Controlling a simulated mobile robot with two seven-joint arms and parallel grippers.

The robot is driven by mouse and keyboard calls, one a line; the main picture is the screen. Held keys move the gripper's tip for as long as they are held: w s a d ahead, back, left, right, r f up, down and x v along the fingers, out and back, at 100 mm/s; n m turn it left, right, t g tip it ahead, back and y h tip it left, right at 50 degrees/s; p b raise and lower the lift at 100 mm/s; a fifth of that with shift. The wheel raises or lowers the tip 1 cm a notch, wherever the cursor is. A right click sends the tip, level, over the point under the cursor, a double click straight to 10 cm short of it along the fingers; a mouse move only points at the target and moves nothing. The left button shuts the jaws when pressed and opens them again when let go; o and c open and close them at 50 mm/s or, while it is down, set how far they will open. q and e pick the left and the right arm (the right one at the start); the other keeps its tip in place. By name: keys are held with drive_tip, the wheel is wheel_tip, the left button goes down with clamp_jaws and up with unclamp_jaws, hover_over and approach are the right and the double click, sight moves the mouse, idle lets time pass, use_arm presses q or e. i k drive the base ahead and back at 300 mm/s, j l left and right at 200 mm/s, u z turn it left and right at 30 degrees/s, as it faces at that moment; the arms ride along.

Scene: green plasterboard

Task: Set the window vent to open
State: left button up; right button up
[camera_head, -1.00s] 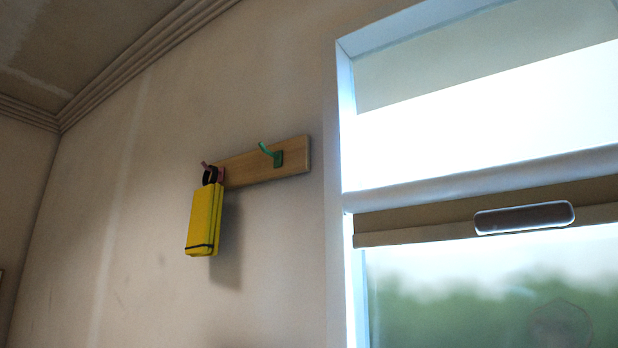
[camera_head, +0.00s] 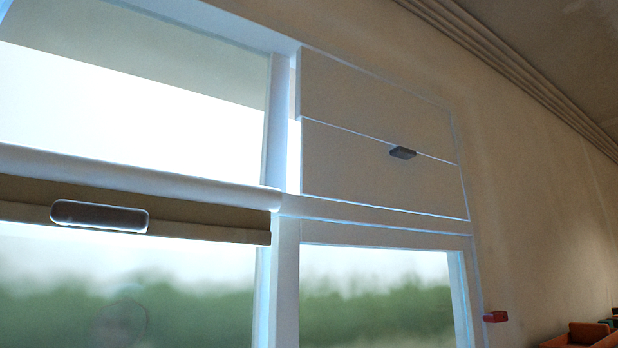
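The window (camera_head: 285,220) fills the left and middle of the head view. Its upper right section holds an opaque beige panel (camera_head: 370,110) split by a horizontal line. A small dark tab (camera_head: 402,153) sits on that line, right of the panel's middle. A wide dark handle (camera_head: 99,216) in a light rim sits on the brown strip across the left pane. I cannot tell for sure which of these is the vent, or whether it is open or shut. Neither of my grippers is in view.
A small red thing (camera_head: 495,316) sticks out beside the window's lower right edge. Orange objects (camera_head: 582,336) show at the bottom right corner. The wall (camera_head: 540,190) right of the window is bare, with a moulding (camera_head: 520,70) along the ceiling.

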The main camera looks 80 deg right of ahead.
sight(337, 164)
drive_tip(key=j+z, duration=0.15)
drive_tip(key=z, duration=3)
